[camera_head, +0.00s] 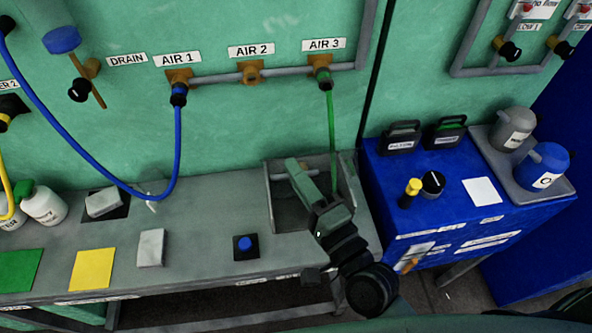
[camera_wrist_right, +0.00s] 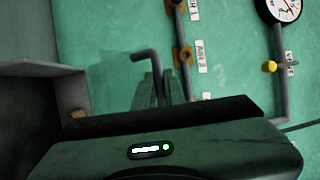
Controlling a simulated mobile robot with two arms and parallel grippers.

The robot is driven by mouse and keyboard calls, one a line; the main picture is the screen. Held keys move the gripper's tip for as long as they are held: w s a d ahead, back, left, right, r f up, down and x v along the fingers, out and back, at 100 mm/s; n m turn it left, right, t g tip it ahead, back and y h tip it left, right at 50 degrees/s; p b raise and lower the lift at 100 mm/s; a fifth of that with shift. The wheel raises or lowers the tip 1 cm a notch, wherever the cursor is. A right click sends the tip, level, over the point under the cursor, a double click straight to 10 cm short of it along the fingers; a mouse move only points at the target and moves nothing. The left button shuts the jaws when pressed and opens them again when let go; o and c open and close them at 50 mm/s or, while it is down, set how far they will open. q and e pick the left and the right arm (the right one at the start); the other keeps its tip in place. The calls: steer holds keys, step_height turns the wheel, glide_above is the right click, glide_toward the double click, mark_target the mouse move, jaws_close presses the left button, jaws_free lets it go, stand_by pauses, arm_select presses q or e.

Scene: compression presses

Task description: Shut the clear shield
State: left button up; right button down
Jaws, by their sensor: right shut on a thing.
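My right gripper (camera_head: 300,172) reaches in over a grey open-topped box frame (camera_head: 270,205) at the right end of the bench. In the right wrist view its two fingers (camera_wrist_right: 163,88) are closed around a dark bent rod (camera_wrist_right: 143,54), which looks like a handle. A faint see-through panel, apparently the clear shield (camera_wrist_right: 112,85), stands beside the rod in that view. In the head view I cannot make out the shield's edges, and my gripper and arm cover part of the box. My left gripper is not in view.
A green hose (camera_head: 331,125) hangs from AIR 3 just behind the box. A blue cabinet (camera_head: 400,215) with bottles and cases stands close on the right. A blue button (camera_head: 245,244) sits on the grey bench (camera_head: 205,215), left of the box.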

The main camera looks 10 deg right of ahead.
steer(key=shift+f, duration=0.1)
steer(key=c, duration=1.8)
jaws_free()
steer(key=shift+o, duration=0.2)
steer(key=shift+s+d+f, duration=0.15)
steer(key=shift+s, duration=0.15)
steer(key=r+b+v, duration=0.1)
steer(key=b+v, duration=0.2)
steer(key=v, duration=0.4)
steer(key=shift+f, duration=0.4)
